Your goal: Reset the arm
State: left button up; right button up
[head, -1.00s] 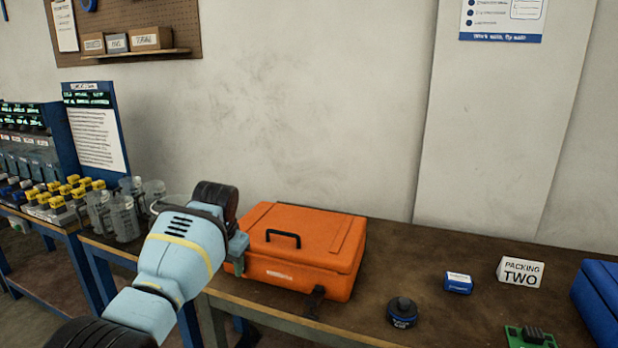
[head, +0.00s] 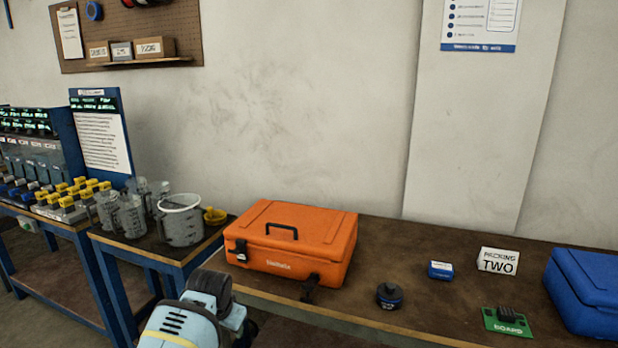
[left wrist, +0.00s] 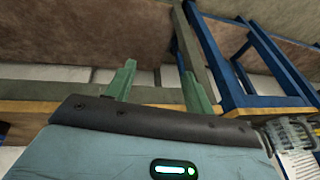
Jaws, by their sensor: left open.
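My left arm (head: 180,325) comes in from the bottom left of the head view, low in front of the bench edge. Its gripper fingers cannot be made out there. In the left wrist view my left gripper (left wrist: 158,85) shows two green fingers standing apart with nothing between them. The fingers point toward the bench's underside and legs. The orange case (head: 300,236) sits shut on the bench, above and right of the arm, apart from it. My right gripper is in neither view.
The brown bench (head: 380,245) also holds a dark round jar (head: 389,296), a small blue box (head: 440,271), a PACKING TWO sign (head: 498,261), a green board (head: 506,320) and a blue case (head: 585,290). A grey bucket (head: 181,222) and clear jugs stand on the left table.

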pick_arm(q)
jog(key=s+f+n+t+h+p, duration=0.1)
jog(key=s+f+p, duration=0.1)
jog(key=s+f, duration=0.85)
jog(key=s+f+t+p, duration=0.1)
jog(key=s+f, duration=0.7)
jog(key=s, duration=0.6)
jog(key=s+r+t+p, duration=0.1)
jog(key=s+r, duration=0.2)
jog(key=s, duration=1)
jog(key=s+r+n+t+h+p, duration=0.1)
jog(key=s+r, duration=0.2)
jog(key=s, duration=1)
jog(key=shift+s+a+r+p, duration=0.2)
jog(key=shift+s+r+p, duration=0.1)
jog(key=shift+s+r, duration=0.1)
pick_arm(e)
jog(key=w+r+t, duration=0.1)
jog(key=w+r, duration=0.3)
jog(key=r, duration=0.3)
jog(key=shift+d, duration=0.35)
